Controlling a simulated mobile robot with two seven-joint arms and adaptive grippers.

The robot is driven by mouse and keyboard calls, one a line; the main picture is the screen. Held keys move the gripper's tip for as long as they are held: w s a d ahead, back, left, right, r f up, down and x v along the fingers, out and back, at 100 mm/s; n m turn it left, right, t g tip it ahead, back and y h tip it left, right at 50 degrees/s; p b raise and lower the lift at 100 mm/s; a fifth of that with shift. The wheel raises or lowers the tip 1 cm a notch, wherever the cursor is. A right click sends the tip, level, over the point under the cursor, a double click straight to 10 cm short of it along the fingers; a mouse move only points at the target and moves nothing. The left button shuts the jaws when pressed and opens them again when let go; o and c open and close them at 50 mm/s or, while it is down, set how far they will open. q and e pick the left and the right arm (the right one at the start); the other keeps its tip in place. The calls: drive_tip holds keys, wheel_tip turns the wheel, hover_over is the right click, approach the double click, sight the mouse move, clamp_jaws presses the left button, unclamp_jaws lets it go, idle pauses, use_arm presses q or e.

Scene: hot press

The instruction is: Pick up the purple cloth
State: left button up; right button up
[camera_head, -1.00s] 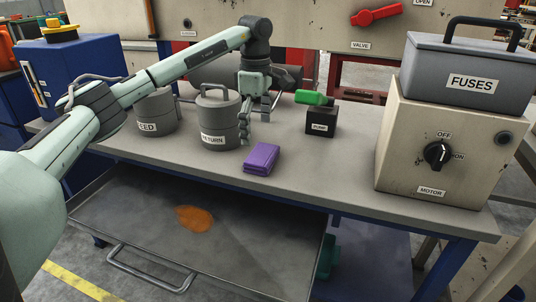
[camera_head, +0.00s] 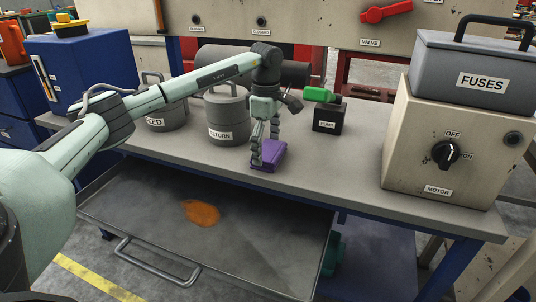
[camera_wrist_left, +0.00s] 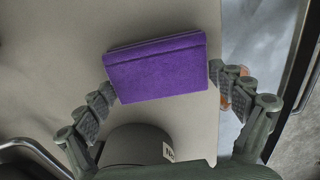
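The folded purple cloth (camera_head: 270,155) lies on the grey workbench top near its front edge. It also shows in the left wrist view (camera_wrist_left: 157,68). My left gripper (camera_head: 264,160) is down at the cloth, between the RETURN canister and the PUMP box. In the left wrist view, my left gripper's fingers (camera_wrist_left: 162,90) stand apart, one on each side of the cloth. The fingers are at or very near its ends; I cannot tell whether they touch. My right gripper is not in view.
The RETURN canister (camera_head: 228,115) stands just left of the gripper. The PUMP box (camera_head: 328,117) with a green handle stands to the right, and the MOTOR box (camera_head: 438,150) farther right. An open metal drawer (camera_head: 150,222) with an orange stain sits below the bench front.

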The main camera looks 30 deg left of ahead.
sight(267, 149)
use_arm(q)
drive_tip(key=shift+c, duration=0.7)
drive_tip(key=shift+r, duration=0.1)
wheel_tip(267, 149, up, 4)
drive_tip(key=shift+f, duration=0.15)
drive_tip(key=s+a+r+b, duration=0.1)
drive_tip(key=s+a+r, duration=0.3)
drive_tip(key=s+r, duration=0.3)
drive_tip(key=shift+s, duration=1.95)
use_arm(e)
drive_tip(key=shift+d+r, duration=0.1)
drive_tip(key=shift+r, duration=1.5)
use_arm(q)
drive_tip(key=shift+a, duration=0.1)
